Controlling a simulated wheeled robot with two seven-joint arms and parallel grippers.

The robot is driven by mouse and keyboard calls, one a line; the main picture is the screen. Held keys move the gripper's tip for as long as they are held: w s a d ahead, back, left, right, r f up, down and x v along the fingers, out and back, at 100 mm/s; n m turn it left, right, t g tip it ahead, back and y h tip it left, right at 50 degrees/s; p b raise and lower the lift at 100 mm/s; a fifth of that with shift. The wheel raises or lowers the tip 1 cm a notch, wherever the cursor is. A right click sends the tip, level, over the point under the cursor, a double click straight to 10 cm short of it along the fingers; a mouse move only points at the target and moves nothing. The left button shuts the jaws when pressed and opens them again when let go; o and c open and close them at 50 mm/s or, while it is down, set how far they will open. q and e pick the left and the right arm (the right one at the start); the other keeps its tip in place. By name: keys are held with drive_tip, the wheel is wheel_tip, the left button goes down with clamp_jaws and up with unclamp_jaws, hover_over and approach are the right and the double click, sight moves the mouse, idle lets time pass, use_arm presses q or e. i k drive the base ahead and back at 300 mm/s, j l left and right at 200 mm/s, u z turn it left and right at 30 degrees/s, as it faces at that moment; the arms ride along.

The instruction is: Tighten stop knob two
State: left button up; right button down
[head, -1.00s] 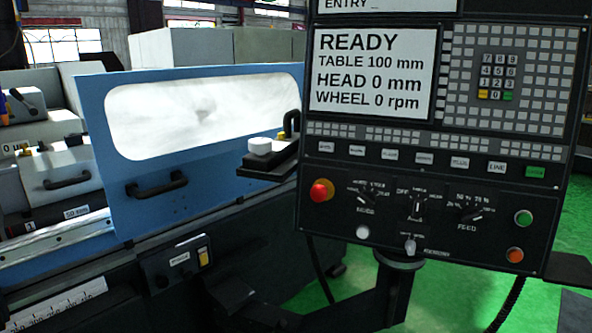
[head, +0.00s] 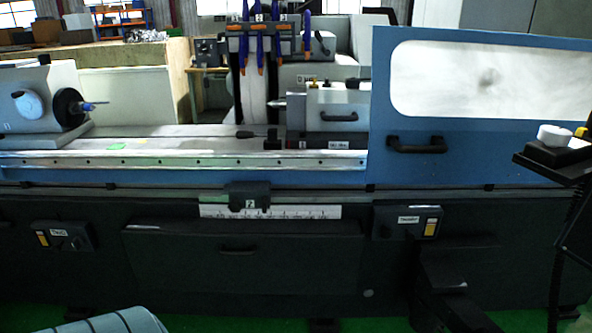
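A dark stop block with a white label that looks like "2" (head: 249,196) sits on the front rail of the grinder, just above a white scale strip (head: 300,212). The knob itself is too small and dark to tell apart from the block, and I cannot tell how tight it is. Neither of my grippers is in view.
The blue door with a window (head: 480,80) stands at the right. A dark shelf with a white object (head: 555,135) juts in at the right edge. Small switch boxes (head: 63,236) (head: 407,222) sit on the front. A striped rounded thing (head: 105,322) shows at lower left.

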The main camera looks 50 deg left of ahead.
sight(235, 205)
drive_tip(key=u, duration=1.85)
